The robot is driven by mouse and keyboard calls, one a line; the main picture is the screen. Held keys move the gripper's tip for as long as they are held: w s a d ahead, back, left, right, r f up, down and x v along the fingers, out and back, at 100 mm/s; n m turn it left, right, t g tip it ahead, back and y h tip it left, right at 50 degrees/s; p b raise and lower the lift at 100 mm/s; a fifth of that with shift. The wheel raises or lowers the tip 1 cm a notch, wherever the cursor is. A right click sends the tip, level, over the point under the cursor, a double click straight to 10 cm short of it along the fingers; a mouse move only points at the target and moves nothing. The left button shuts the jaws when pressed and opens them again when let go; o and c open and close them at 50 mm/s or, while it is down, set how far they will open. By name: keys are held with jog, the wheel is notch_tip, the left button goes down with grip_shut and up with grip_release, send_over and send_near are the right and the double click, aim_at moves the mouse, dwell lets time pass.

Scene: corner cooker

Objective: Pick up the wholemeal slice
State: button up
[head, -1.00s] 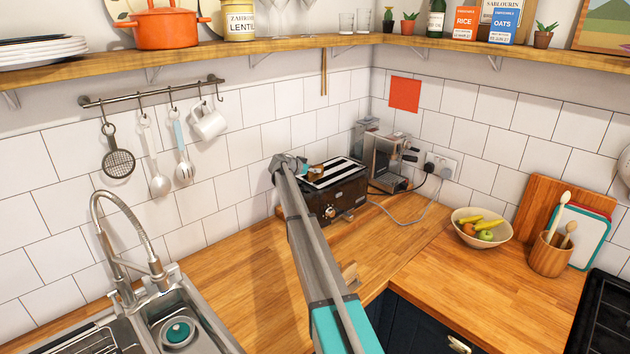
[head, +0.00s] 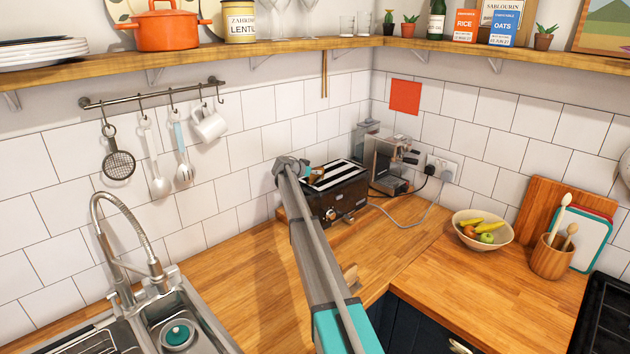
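A small brown piece (head: 316,175), which looks like the top of a bread slice, shows at the left end of the dark toaster (head: 345,196). I cannot tell from its look whether it is the wholemeal slice. My gripper (head: 304,171) is at the toaster's left end, right by this brown piece. My own arm reaches up from the bottom of the view and hides part of the toaster's left side. The fingers are too small and covered to show whether they are open, shut or touching the bread.
A coffee machine (head: 388,165) stands behind the toaster, with a cable on the counter. A fruit bowl (head: 468,238) and a utensil pot (head: 551,257) stand to the right. The sink (head: 215,330) and tap are at left. The wooden counter (head: 240,270) between sink and toaster is clear.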

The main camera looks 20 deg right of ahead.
grip_shut()
jog(key=shift+r, duration=0.15)
notch_tip(320, 180, up, 10)
jog(key=p, duration=1)
jog(key=shift+s+f, duration=0.1)
jog(key=shift+f, duration=0.15)
dwell(0.5)
